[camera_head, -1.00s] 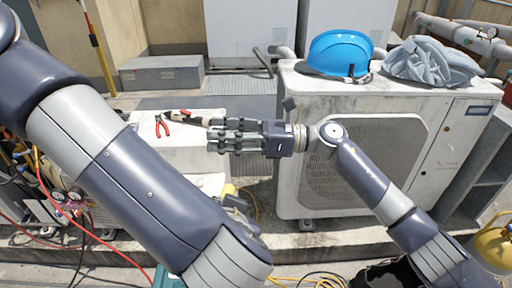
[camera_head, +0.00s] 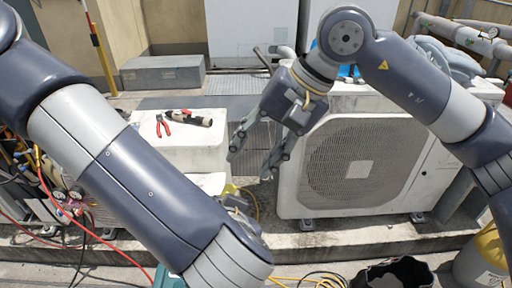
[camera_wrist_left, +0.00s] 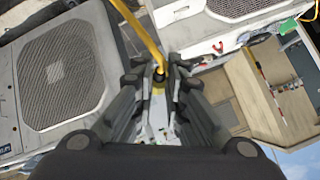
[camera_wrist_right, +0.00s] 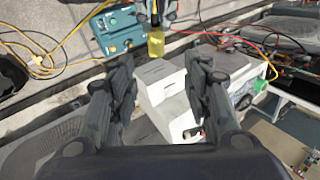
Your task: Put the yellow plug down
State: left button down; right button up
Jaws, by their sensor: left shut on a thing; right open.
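The yellow plug (camera_wrist_right: 156,43) shows in the right wrist view, at the end of my left gripper (camera_wrist_right: 156,12). In the left wrist view my left gripper (camera_wrist_left: 160,92) is shut on it, and a yellow cord (camera_wrist_left: 141,32) runs up from between the fingers. In the head view the plug (camera_head: 228,190) is a small yellow patch, partly hidden behind my left forearm. My right gripper (camera_head: 250,163) is open and empty, pointing down between the white block and the condenser. In its wrist view its fingers (camera_wrist_right: 165,88) are spread, with the plug beyond them.
A teal box (camera_wrist_right: 119,31) with yellow cords lies on the ground. Red pliers (camera_head: 162,126) and a dark cylindrical tool (camera_head: 193,119) lie on the white block (camera_head: 190,152). The condenser (camera_head: 318,197) stands to its right. A black open bag (camera_head: 395,273) stands in front.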

aim_at(227, 188)
jog(key=x, duration=1.1)
jog(key=shift+s+a+f, duration=0.1)
grip_shut()
pick_arm(q)
jog(key=c, duration=1.6)
grip_release()
jog(key=shift+o, duration=0.2)
